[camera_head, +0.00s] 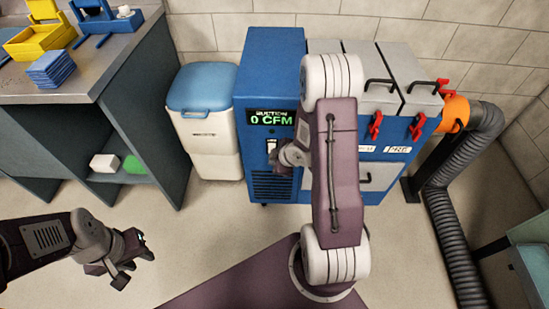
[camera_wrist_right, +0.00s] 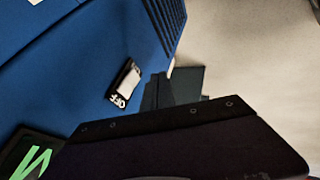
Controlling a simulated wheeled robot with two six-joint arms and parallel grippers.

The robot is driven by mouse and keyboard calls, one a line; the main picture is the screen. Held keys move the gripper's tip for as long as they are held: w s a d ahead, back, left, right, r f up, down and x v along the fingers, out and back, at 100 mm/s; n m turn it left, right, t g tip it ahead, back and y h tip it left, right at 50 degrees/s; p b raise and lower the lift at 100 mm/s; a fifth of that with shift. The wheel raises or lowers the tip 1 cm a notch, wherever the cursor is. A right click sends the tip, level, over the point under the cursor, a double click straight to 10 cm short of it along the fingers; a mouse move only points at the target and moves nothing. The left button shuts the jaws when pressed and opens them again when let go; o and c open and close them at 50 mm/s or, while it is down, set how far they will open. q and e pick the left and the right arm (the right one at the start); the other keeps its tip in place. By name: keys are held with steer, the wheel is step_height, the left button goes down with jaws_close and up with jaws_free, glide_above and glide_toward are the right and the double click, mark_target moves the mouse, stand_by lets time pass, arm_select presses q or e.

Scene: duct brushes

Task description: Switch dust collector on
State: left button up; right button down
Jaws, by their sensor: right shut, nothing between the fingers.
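The dust collector (camera_head: 270,70) is a blue cabinet against the back wall. Its display (camera_head: 270,117) reads "SUCTION 0 CFM" in green. Below the display is a small pale switch (camera_head: 271,146). In the right wrist view the switch (camera_wrist_right: 125,82) is a white rocker in a black frame, with "OFF" lettering beside it. My right gripper (camera_head: 284,158) is at the cabinet front, close to the switch, partly hidden by my arm. Its dark fingertips (camera_wrist_right: 178,88) are together and empty, beside the switch; contact cannot be told. My left gripper (camera_head: 128,258) is open and empty above the floor.
A white bin with a blue lid (camera_head: 203,90) stands left of the collector. A grey workbench (camera_head: 85,75) with shelves is at the left. Grey units with red clamps (camera_head: 375,125) and a ribbed duct (camera_head: 450,220) are at the right. Floor in front is open.

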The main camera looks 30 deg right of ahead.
steer(key=shift+w+d, duration=0.55)
steer(key=shift+w, duration=0.25)
steer(key=shift+w+d, duration=0.5)
steer(key=shift+w, duration=0.25)
steer(key=shift+p, duration=0.3)
